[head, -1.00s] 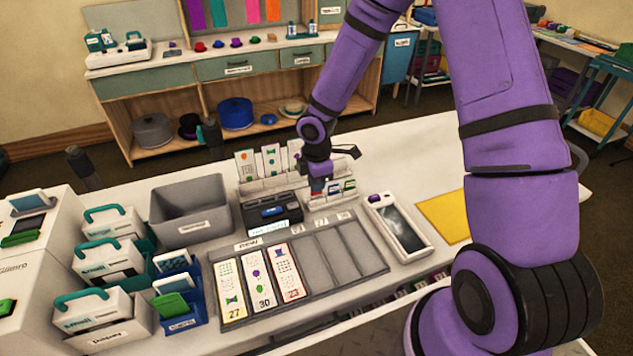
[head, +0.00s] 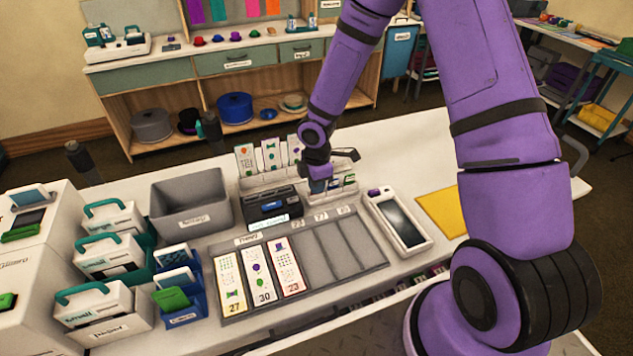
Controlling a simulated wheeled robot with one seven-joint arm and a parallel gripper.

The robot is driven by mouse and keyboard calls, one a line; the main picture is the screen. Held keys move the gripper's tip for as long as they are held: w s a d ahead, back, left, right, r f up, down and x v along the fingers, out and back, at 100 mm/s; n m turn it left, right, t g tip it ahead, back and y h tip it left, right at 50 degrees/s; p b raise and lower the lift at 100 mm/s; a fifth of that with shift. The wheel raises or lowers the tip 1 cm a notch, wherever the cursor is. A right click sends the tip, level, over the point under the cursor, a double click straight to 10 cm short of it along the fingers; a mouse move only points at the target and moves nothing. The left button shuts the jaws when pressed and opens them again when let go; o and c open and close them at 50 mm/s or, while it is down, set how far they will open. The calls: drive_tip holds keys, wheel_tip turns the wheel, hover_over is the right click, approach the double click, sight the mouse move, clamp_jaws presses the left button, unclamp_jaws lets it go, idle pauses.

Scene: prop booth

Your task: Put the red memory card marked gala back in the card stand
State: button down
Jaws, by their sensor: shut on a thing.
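My gripper (head: 318,176) points down over the small white card stand (head: 345,195) on the table, behind the flat phone-like device. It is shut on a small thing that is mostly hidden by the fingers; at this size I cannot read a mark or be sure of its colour. Small cards, some green and some blue, stand upright in the stand right of the gripper. The held thing is at the stand's left part; I cannot tell whether it is seated in a slot.
A dark box device (head: 272,207) stands left of the card stand, below a rack of photo strips (head: 270,155). A white-framed device (head: 398,220) lies to the right. A strip tray (head: 340,245) is in front, a grey bin (head: 190,203) at left. The right table is clear around a yellow sheet (head: 445,212).

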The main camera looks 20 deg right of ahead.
drive_tip(key=shift+f, duration=0.15)
drive_tip(key=c, duration=1.2)
unclamp_jaws()
wheel_tip(320, 180, up, 11)
drive_tip(key=shift+f, duration=0.1)
